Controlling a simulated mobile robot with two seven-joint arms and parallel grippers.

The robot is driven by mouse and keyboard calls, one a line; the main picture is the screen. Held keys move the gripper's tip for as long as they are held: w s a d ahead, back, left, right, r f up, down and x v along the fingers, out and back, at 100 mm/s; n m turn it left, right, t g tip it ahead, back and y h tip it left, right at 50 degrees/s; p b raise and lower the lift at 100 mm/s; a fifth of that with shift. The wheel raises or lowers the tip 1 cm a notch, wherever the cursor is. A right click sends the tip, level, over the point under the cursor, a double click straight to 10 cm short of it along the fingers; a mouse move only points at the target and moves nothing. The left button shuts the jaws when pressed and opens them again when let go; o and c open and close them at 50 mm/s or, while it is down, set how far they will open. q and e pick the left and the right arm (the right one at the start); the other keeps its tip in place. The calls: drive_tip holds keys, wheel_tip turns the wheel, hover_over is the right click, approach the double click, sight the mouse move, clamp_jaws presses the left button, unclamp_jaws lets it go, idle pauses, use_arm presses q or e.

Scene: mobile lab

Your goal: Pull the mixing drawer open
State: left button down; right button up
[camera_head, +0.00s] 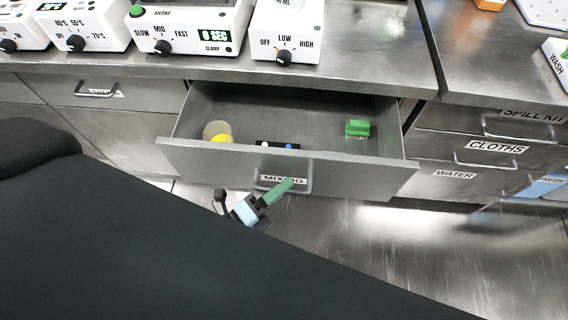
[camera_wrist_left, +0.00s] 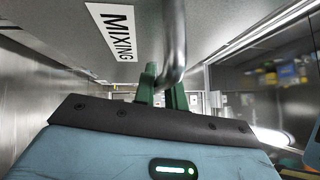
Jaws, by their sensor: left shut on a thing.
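The mixing drawer (camera_head: 350,177) is pulled out from under the bench in the head view, with its inside showing. Its front carries a MIXING label and a metal bar handle (camera_head: 309,178). My left gripper (camera_head: 283,187) is at that handle, with green fingers shut on it. In the left wrist view the green fingers (camera_wrist_left: 160,88) are around the handle bar (camera_wrist_left: 174,45), beside the MIXING label (camera_wrist_left: 117,30). My right gripper is not in view.
The drawer holds a round container with something yellow (camera_head: 218,132), a small dark rack (camera_head: 278,145) and a green item (camera_head: 357,128). CLOTHS (camera_head: 497,146) and WATER (camera_head: 455,174) drawers are at right. Devices with knobs (camera_head: 190,28) stand on the bench above.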

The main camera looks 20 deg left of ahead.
use_arm(q)
drive_tip(key=shift+s+d, duration=0.15)
drive_tip(key=shift+s, duration=0.45)
drive_tip(key=shift+s+d, duration=0.15)
drive_tip(key=shift+s, duration=0.45)
drive_tip(key=c, duration=1.5)
unclamp_jaws()
drive_tip(key=shift+o, duration=0.2)
drive_tip(key=shift+s, duration=0.1)
drive_tip(key=v, duration=0.7)
drive_tip(key=shift+s+a+b, duration=0.2)
drive_tip(key=shift+s+b, duration=0.05)
drive_tip(key=shift+b, duration=0.1)
drive_tip(key=shift+f, duration=0.1)
